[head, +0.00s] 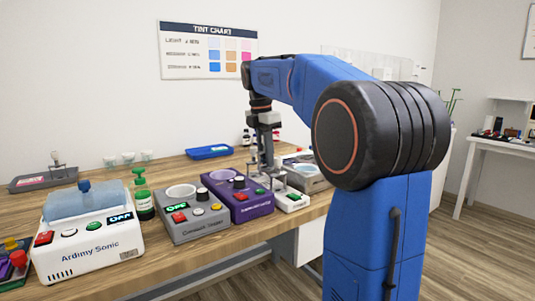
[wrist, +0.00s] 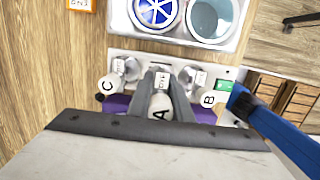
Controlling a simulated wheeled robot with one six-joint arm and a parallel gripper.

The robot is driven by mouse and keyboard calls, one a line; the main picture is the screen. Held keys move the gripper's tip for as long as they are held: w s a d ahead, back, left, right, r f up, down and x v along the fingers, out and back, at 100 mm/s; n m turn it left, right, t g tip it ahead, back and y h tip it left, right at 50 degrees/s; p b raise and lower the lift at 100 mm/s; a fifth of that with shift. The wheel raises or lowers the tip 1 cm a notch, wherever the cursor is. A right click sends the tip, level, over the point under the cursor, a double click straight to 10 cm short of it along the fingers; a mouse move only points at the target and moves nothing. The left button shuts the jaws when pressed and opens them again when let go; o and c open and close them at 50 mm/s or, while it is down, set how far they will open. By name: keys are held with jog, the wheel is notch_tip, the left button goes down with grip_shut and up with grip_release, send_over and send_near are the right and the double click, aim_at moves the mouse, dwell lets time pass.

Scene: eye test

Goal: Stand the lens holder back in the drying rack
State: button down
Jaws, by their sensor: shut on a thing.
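My gripper (head: 268,170) points down over the workbench, above a small white rack-like unit (head: 293,201) with red and green spots. In the wrist view my gripper (wrist: 161,88) is shut on the lens holder with a round white top marked A (wrist: 160,113). Holder C (wrist: 108,85) stands to its left and holder B (wrist: 208,98) to its right. The white rack (wrist: 135,57) lies beneath them. Holder A is between the other two, in line with a small label. I cannot tell whether its lower end is seated or just above the rack.
A purple unit (head: 238,200) stands close left of the rack, then a grey unit (head: 192,222) and a green bottle (head: 143,195). A tray with a spoked blue disc (wrist: 155,12) and a round basin (wrist: 210,18) lies beyond the rack. A blue tray (head: 209,152) is at the back.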

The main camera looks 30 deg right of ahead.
aim_at(266, 169)
jog(key=shift+f, duration=2.4)
jog(key=shift+f, duration=0.3)
jog(key=c, duration=1.5)
grip_release()
jog(key=shift+c, duration=0.2)
jog(key=shift+o, duration=0.5)
jog(key=shift+o, duration=0.5)
jog(key=shift+r, duration=3)
